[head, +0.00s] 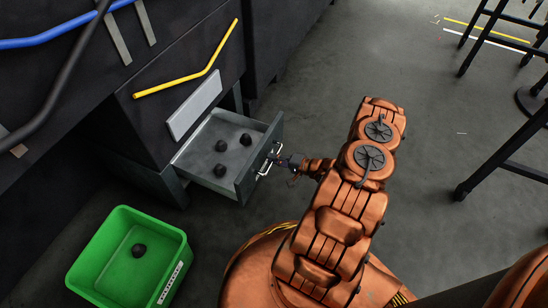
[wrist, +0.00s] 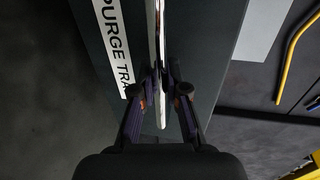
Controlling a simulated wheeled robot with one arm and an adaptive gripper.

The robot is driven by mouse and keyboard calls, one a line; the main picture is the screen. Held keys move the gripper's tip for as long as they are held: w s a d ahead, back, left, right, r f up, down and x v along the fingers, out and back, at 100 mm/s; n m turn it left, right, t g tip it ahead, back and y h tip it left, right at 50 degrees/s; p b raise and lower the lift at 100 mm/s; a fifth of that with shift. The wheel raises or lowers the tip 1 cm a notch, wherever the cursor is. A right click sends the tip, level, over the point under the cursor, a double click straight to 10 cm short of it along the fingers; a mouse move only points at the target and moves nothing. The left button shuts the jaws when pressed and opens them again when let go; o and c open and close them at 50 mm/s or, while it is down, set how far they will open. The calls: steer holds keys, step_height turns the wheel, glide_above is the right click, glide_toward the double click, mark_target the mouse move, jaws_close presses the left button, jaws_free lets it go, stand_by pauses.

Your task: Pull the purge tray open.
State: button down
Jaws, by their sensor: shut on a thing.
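The purge tray (head: 234,159) is a grey drawer standing well out from the dark cabinet in the head view. Three dark lumps (head: 246,139) lie inside it. Its pale bar handle (head: 265,168) is on the front panel. My gripper (head: 279,161) is at the handle, small and partly hidden by my arm. In the wrist view, my gripper's fingers (wrist: 161,88) are closed on either side of the handle bar (wrist: 158,28), against the tray front with its "PURGE TRA" lettering (wrist: 113,42). The rest of the lettering is hidden.
A green bin (head: 105,255) with one dark lump (head: 138,250) stands on the floor left of the tray. A yellow bar (head: 190,83) is on the cabinet above. Dark stools (head: 500,160) stand at right, with open floor (head: 360,65) between.

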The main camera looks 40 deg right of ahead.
steer(key=shift+d, duration=0.1)
steer(key=c, duration=1.2)
jaws_free()
steer(key=v, duration=1.2)
